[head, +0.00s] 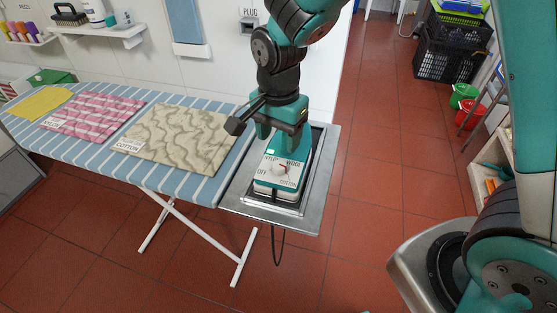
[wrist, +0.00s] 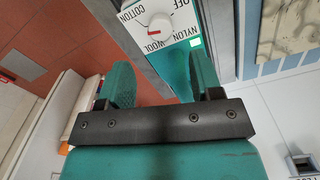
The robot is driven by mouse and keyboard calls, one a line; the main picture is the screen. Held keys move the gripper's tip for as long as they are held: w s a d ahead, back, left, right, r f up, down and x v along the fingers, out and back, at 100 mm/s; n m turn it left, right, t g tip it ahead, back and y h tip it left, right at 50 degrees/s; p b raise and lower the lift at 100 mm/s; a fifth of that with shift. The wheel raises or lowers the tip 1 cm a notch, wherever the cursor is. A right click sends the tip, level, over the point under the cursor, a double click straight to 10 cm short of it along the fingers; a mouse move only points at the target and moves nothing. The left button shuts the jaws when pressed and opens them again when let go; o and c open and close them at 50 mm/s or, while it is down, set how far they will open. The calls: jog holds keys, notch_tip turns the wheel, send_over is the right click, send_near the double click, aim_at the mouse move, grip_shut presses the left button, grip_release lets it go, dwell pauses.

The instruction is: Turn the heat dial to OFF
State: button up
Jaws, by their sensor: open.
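The iron (head: 262,187) stands on a metal rest plate at the right end of the ironing board. Its white panel carries a round white heat dial (head: 279,169) with a red mark, ringed by OFF, NYLON, WOOL and COTTON. The dial also shows at the top of the wrist view (wrist: 161,24). The red mark points between WOOL and COTTON, away from OFF. My gripper (head: 279,146) is just behind and above the dial. In the wrist view its two teal fingers (wrist: 160,62) are spread and empty, with the dial beyond their tips, apart from them.
The metal rest plate (head: 318,184) surrounds the iron, and a cord hangs below it. Cloth patches, including a beige COTTON one (head: 180,137), lie on the striped board (head: 180,178) to the left. A PLUG socket (head: 249,26) is on the wall.

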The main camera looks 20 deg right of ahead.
aim_at(280, 165)
notch_tip(280, 165, down, 8)
jog(key=shift+f, duration=0.1)
jog(key=shift+c, duration=0.3)
jog(key=c, duration=0.9)
jog(key=shift+o, duration=0.2)
jog(key=shift+n, duration=0.3)
jog(key=n+p, duration=0.1)
jog(key=n, duration=0.4)
jog(key=shift+n, duration=0.3)
jog(key=n, duration=0.5)
jog(key=shift+d+n, duration=0.15)
jog(key=shift+n, duration=0.55)
